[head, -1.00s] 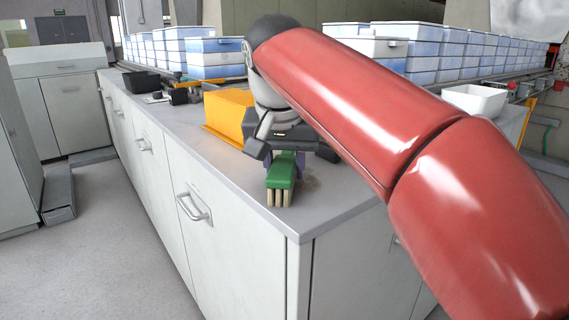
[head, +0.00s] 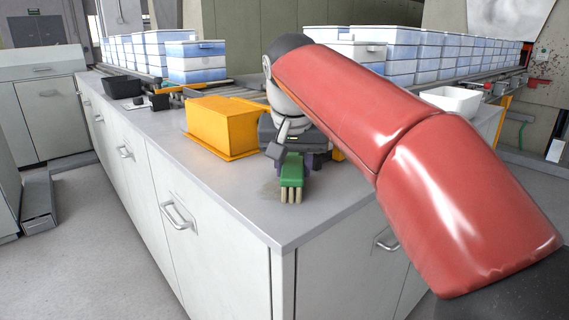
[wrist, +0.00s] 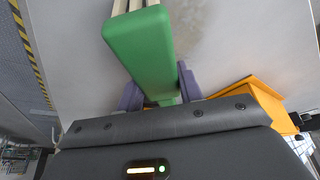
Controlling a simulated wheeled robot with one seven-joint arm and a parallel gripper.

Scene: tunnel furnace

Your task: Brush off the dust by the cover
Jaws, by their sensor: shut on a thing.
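A green brush (head: 291,172) with pale bristles is held over the grey counter near its front corner, bristles toward the counter. I cannot tell whether the bristles touch it. My gripper (head: 292,158) is shut on the brush; the wrist view shows purple fingers (wrist: 188,82) on both sides of the green brush body (wrist: 140,45). A faint brownish dust patch (head: 268,191) lies just left of the bristles; a dull smudge (wrist: 195,35) also shows in the wrist view. The orange cover (head: 222,125) stands behind and left of the brush, apart from it.
The grey counter (head: 225,200) is clear along its front edge. A black tray (head: 122,88) lies at the far left and a white bin (head: 450,100) stands at the right. Stacked blue and white boxes (head: 196,62) line the conveyor behind.

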